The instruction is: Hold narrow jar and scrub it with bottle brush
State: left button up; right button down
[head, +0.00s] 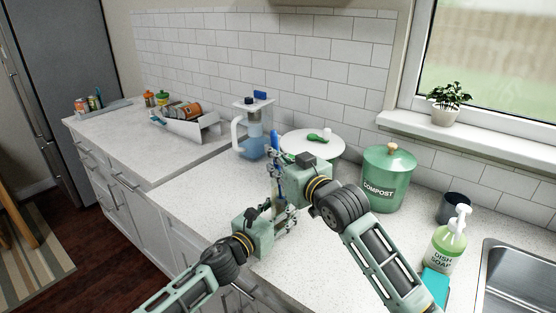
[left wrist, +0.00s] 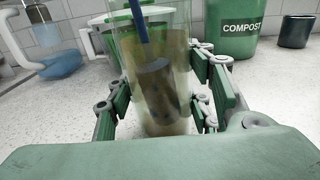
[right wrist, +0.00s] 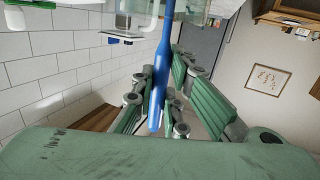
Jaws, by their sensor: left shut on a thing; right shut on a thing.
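The narrow jar (left wrist: 183,50) is clear, with a brownish film, and stands upright in the left wrist view. My left gripper (head: 285,217) is shut around it, one finger on each side. The bottle brush has a blue handle (right wrist: 163,60) and a dark bristle head (left wrist: 160,92). The head is inside the jar, seen through its wall. My right gripper (head: 274,168) is shut on the blue handle above the jar. In the head view, my grippers hide much of the jar and brush.
A green compost bin (head: 388,182), dish soap bottle (head: 446,245), dark cup (head: 453,208) and sink (head: 510,285) are to the right. The counter at left front is clear.

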aim_at(273, 139)
jog(key=shift+s+a, duration=0.1)
jog(key=shift+a, duration=0.05)
jog(key=shift+s+a, duration=0.15)
jog(key=shift+a, duration=0.15)
jog(key=shift+r, duration=3)
jog(key=shift+f, duration=3.05)
jog(key=shift+w+d, duration=0.3)
jog(key=shift+d, duration=0.2)
jog(key=shift+r, duration=0.15)
notch_tip(273, 139, up, 17)
